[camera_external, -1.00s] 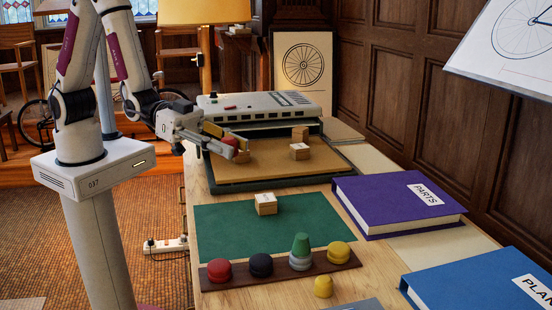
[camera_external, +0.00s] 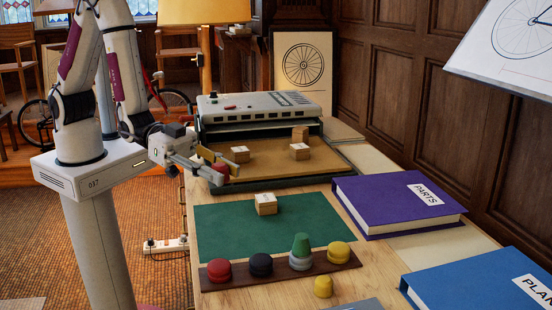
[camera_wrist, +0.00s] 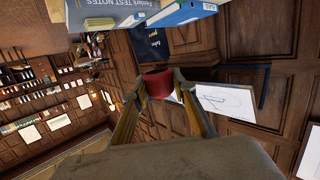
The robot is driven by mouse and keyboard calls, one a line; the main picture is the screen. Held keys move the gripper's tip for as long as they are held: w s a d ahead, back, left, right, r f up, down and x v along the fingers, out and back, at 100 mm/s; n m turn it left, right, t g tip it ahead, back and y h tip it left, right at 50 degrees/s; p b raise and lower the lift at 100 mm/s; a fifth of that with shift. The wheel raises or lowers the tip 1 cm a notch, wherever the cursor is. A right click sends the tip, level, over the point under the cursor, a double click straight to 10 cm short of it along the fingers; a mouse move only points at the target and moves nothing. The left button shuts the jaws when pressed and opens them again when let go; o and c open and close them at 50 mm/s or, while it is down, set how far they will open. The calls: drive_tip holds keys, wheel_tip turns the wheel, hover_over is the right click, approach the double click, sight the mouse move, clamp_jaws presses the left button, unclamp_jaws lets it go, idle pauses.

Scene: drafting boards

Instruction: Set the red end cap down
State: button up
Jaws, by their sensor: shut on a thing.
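My gripper (camera_external: 212,166) is shut on a red end cap (camera_external: 221,173), held in the air near the front left corner of the tan board (camera_external: 270,160). In the wrist view the red cap (camera_wrist: 158,84) sits between both fingertips (camera_wrist: 160,88). Another red round piece (camera_external: 219,271) lies at the left end of a dark strip (camera_external: 240,274). Beside it on the strip are a dark blue piece (camera_external: 261,265), a grey piece (camera_external: 300,262) with a green cone (camera_external: 301,244) on it, and a yellow piece (camera_external: 339,252).
A green mat (camera_external: 225,225) carries one wooden block (camera_external: 265,204). Several blocks (camera_external: 240,154) stand on the tan board before a grey machine (camera_external: 258,107). A small yellow piece (camera_external: 323,287) lies in front of the strip. Purple (camera_external: 395,203) and blue (camera_external: 475,285) binders lie at right.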

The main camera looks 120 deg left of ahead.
wheel_tip(320, 180, down, 6)
drive_tip(key=n+y, duration=0.2)
drive_tip(key=n+g+y, duration=0.5)
drive_tip(key=n+y, duration=0.3)
drive_tip(key=y, duration=0.2)
hover_over(236, 227)
wheel_tip(236, 227, down, 4)
drive_tip(key=shift+f, duration=0.1)
drive_tip(key=shift+m, duration=0.3)
drive_tip(key=shift+f, duration=2.95)
drive_tip(key=shift+f, duration=0.15)
drive_tip(key=shift+f, duration=1.95)
